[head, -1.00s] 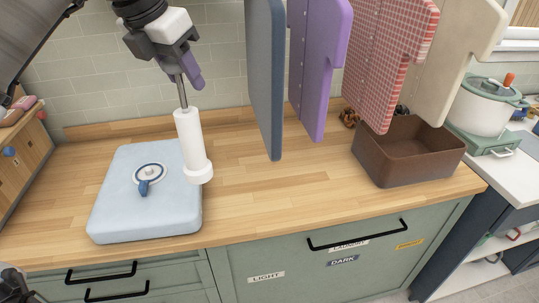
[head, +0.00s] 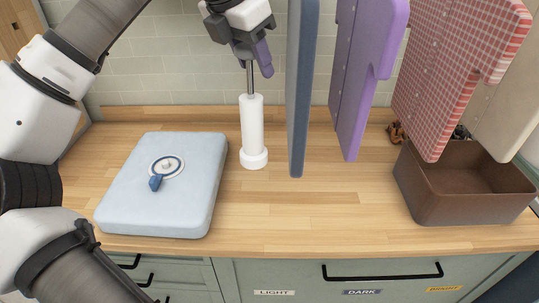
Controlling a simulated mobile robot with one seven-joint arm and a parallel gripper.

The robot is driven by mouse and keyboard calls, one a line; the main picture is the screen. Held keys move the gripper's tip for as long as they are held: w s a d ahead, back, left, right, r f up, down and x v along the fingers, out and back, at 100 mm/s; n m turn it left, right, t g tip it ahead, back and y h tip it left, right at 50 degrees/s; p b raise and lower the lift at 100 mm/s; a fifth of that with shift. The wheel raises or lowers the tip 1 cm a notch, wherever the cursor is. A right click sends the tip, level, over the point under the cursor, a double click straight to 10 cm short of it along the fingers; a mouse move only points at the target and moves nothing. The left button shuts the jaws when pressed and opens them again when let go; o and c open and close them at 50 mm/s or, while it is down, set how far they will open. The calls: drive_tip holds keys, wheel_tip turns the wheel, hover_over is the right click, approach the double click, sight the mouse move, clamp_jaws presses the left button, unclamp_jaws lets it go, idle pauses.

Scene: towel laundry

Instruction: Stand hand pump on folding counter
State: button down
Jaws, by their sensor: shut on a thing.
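The white hand pump (head: 252,128) has a thin metal rod at its top and a wide round base. It is upright, just right of the pale blue pad, with its base at the wooden folding counter (head: 300,212). I cannot tell whether the base touches the wood. My gripper (head: 250,50) is above the pump and shut on its top end; the purple-grey handle shows at the fingers.
The pale blue pad (head: 190,203) with a round valve lies left of the pump. A blue-grey garment (head: 299,90) hangs close at the right, then purple (head: 363,80) and red checked (head: 455,70) ones. A brown bin (head: 460,200) stands at the right. The counter's front middle is clear.

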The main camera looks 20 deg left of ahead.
sight(243, 121)
wheel_tip(243, 121, down, 18)
drive_tip(key=b, duration=1.3)
drive_tip(key=shift+f+b, duration=0.15)
drive_tip(key=shift+b, duration=0.2)
drive_tip(key=shift+f, duration=0.15)
drive_tip(key=c, duration=0.8)
unclamp_jaws()
drive_tip(key=shift+r, duration=0.35)
drive_tip(key=p+v, duration=0.8)
drive_tip(key=v, duration=0.3)
drive_tip(key=shift+s+r, duration=0.25)
